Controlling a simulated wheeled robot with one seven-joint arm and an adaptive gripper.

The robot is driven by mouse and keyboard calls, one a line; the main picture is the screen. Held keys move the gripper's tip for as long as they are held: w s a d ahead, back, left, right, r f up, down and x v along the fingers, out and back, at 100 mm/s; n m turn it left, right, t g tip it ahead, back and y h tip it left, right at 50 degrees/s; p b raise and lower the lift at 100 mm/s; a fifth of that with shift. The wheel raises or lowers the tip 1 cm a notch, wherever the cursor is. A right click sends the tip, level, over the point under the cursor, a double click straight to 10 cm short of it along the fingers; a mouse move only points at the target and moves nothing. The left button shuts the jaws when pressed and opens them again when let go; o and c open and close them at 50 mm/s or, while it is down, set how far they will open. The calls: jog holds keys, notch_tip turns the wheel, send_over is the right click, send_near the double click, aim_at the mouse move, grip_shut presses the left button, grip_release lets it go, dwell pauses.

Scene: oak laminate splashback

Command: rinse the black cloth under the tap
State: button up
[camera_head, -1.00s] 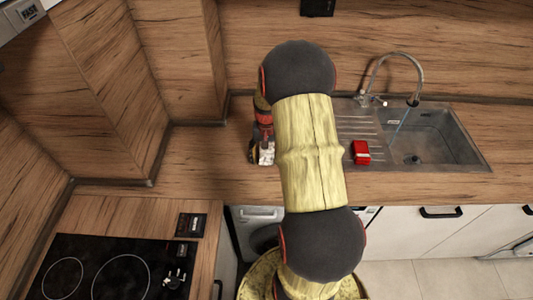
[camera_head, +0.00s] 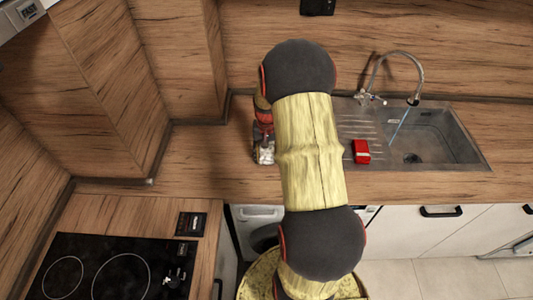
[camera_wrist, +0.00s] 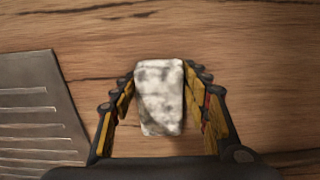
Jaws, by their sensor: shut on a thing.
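My gripper (camera_wrist: 161,74) is shut on a white and grey mottled block (camera_wrist: 160,100), with one finger on each side of it. In the head view the block (camera_head: 265,155) is by the wooden counter, left of the sink and partly hidden by my arm. I cannot tell whether it touches the counter. The arched metal tap (camera_head: 399,56) stands behind the sink basin (camera_head: 450,145), and a thin bluish stream (camera_head: 399,126) runs from its spout into the basin. I see no black cloth in either view.
A red item (camera_head: 361,151) lies on the ribbed drainboard (camera_head: 350,112), between my arm and the basin. The drainboard edge (camera_wrist: 62,100) is left of the gripper in the wrist view. A black hob (camera_head: 85,270) is at lower left. Counter left of the gripper is clear.

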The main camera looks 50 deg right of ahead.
aim_at(267, 155)
jog(key=shift+r, duration=0.1)
jog(key=shift+r, duration=0.55)
notch_tip(267, 155, up, 2)
jog(key=shift+r+p, duration=0.2)
jog(key=shift+p, duration=0.15)
jog(key=s+a+r+p, duration=0.2)
jog(key=s+a+r, duration=0.4)
jog(key=s+r, duration=0.3)
jog(key=s, duration=0.3)
jog(key=shift+s+a+r, duration=0.15)
jog(key=shift+s, duration=0.15)
